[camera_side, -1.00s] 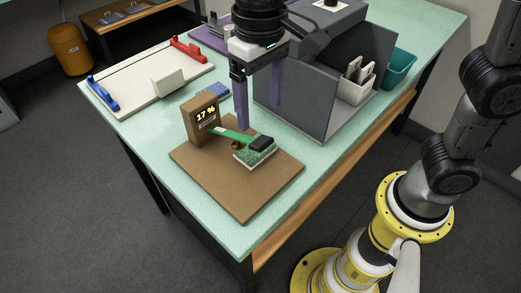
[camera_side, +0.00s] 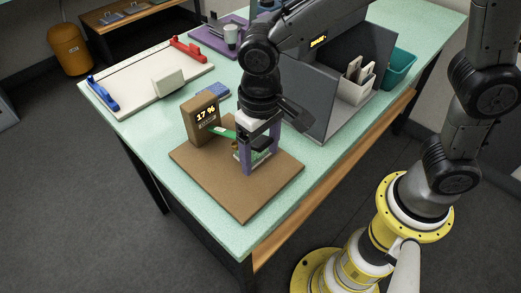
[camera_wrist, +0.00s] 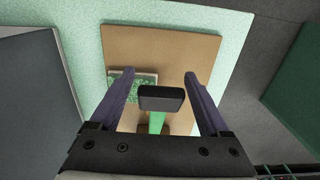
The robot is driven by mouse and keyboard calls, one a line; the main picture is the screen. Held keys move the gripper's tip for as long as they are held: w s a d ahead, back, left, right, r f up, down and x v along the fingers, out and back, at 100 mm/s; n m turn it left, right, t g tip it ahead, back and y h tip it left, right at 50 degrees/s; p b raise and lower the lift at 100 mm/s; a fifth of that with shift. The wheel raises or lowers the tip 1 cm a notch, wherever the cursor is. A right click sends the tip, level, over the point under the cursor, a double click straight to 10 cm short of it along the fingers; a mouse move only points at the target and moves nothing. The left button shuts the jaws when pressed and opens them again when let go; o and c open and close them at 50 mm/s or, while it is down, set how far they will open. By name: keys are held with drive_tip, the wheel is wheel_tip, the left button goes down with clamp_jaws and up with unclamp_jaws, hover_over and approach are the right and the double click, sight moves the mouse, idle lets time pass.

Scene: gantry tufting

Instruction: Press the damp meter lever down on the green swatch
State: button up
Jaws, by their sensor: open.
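The damp meter (camera_side: 201,118) is a brown box with a display reading 17 %, standing on a brown board (camera_side: 240,205). Its green lever (camera_side: 222,132) reaches out over the swatch; in the wrist view the lever (camera_wrist: 156,122) ends in a black grip (camera_wrist: 161,97). The green speckled swatch (camera_wrist: 142,87) lies on the board, partly hidden by the grip and a finger. My gripper (camera_side: 258,160) is open over the lever's end. In the wrist view, my gripper's purple fingers (camera_wrist: 157,80) stand one on each side of the black grip, apart from it.
The front of the brown board is clear.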

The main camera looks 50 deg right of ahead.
clamp_jaws()
idle(0.3)
idle(1.1)
